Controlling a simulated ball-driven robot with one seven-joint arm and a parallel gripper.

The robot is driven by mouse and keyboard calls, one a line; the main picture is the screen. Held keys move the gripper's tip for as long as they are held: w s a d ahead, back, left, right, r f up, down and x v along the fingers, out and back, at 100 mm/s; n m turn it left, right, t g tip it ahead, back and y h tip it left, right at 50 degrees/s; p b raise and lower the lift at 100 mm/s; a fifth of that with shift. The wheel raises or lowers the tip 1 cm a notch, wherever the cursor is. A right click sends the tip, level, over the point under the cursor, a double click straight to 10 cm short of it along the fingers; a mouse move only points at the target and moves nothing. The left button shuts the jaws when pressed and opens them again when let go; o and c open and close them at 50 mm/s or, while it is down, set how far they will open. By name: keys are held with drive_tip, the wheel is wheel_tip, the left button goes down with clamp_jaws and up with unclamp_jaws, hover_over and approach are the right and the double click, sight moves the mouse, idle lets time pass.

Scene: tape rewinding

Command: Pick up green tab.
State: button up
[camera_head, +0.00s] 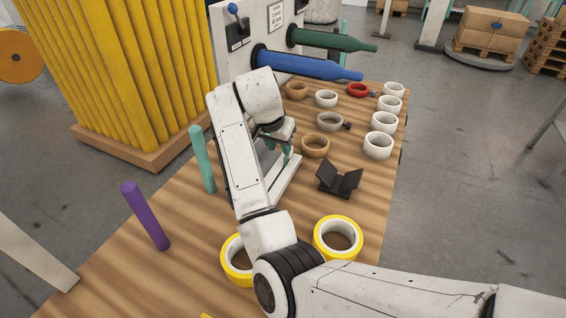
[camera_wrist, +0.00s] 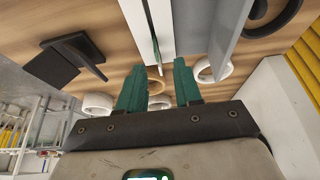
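My gripper (camera_wrist: 159,68) has two green fingers that stand apart in the wrist view. No object is clearly held between them. In the head view my gripper (camera_head: 277,152) is partly hidden by my arm, over the middle of the table. A narrow white and grey upright piece (camera_wrist: 191,30) stands just beyond the fingers in the wrist view. A thin green strip (camera_wrist: 155,46) shows along it, in line with the gap; I cannot tell whether this is the green tab. No other green tab is clear. In the head view my arm hides part of this piece.
The wooden table (camera_head: 365,215) holds several tape rolls, a black V-shaped holder (camera_head: 339,179), and two yellow rolls, one being this (camera_head: 338,238). A teal rod (camera_head: 203,160) and purple rod (camera_head: 146,216) stand at left. Blue (camera_head: 305,64) and green (camera_head: 330,40) spindles project at the back.

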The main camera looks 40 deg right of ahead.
sight(286, 162)
drive_tip(key=shift+s+d+x, duration=0.1)
drive_tip(key=shift+s+x, duration=0.05)
drive_tip(key=shift+x, duration=1.35)
drive_tip(key=shift+s+d+x, duration=0.1)
drive_tip(key=shift+d+x, duration=0.05)
drive_tip(key=shift+x, duration=1.35)
drive_tip(key=shift+c, duration=0.2)
clamp_jaws()
